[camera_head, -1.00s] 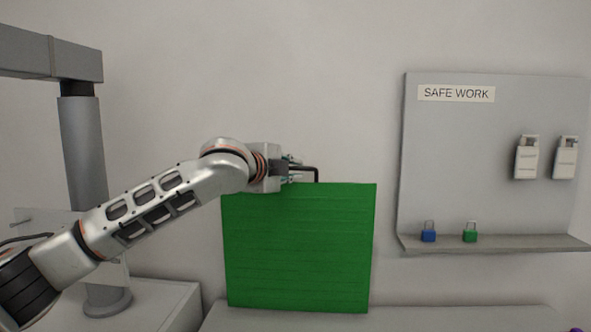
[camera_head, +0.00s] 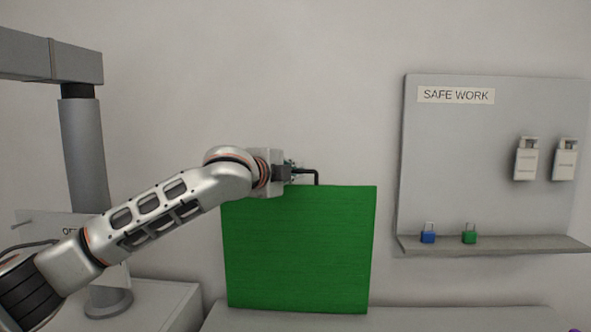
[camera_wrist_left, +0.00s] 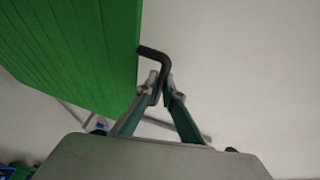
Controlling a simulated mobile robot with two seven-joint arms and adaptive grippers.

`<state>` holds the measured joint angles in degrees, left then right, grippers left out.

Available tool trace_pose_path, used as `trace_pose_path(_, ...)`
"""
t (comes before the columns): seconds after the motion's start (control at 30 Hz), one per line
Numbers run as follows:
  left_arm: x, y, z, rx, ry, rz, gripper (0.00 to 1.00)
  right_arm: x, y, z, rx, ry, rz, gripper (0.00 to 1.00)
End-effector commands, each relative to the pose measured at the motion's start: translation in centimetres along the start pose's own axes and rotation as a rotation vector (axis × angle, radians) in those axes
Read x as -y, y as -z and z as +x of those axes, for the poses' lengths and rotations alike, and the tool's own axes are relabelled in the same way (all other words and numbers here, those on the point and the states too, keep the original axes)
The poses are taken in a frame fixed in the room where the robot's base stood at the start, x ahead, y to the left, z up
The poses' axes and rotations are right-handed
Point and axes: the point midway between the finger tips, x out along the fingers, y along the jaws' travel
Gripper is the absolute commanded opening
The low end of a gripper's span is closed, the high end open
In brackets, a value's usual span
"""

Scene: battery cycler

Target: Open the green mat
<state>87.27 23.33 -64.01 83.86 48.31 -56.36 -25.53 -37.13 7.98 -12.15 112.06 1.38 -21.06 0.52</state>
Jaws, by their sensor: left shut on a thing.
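The green mat (camera_head: 298,255) stands upright as a flat green panel on the pale bench; it also shows at the upper left of the left wrist view (camera_wrist_left: 85,45). A black bent handle (camera_head: 316,176) rises from its top edge, and it shows dark and hooked in the left wrist view (camera_wrist_left: 155,54). My left gripper (camera_head: 292,172) is at the mat's top edge, with its fingers (camera_wrist_left: 160,88) closed on the handle's free end. My right gripper is in neither view.
A grey SAFE WORK board (camera_head: 480,150) stands on the right. Its shelf holds a blue padlock (camera_head: 428,236) and a green padlock (camera_head: 469,237), and two white tags (camera_head: 526,162) hang above. A grey post (camera_head: 84,150) stands left. The wall above the mat is clear.

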Motion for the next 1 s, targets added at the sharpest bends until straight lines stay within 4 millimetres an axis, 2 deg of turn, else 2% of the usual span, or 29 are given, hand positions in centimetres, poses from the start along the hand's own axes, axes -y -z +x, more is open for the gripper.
trace_pose_path(0.3, -1.3, 1.8, -4.2, -0.004, 0.095, 0.04, 0.0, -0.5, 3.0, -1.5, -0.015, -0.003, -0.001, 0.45)
trace_pose_path(0.43, -2.5, 2.7, -6.5, -0.003, 0.154, 0.064, 0.0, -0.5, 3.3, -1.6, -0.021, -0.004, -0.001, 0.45)
trace_pose_path(0.57, -3.8, 3.8, -8.9, -0.004, 0.219, 0.089, 0.0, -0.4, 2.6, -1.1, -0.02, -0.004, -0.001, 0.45)
trace_pose_path(0.83, -7.5, 5.9, -14.1, -0.003, 0.366, 0.149, 0.0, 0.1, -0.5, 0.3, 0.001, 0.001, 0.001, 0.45)
trace_pose_path(1.0, -9.3, 7.0, -16.9, -0.002, 0.437, 0.178, 0.0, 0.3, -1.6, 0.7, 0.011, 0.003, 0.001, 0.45)
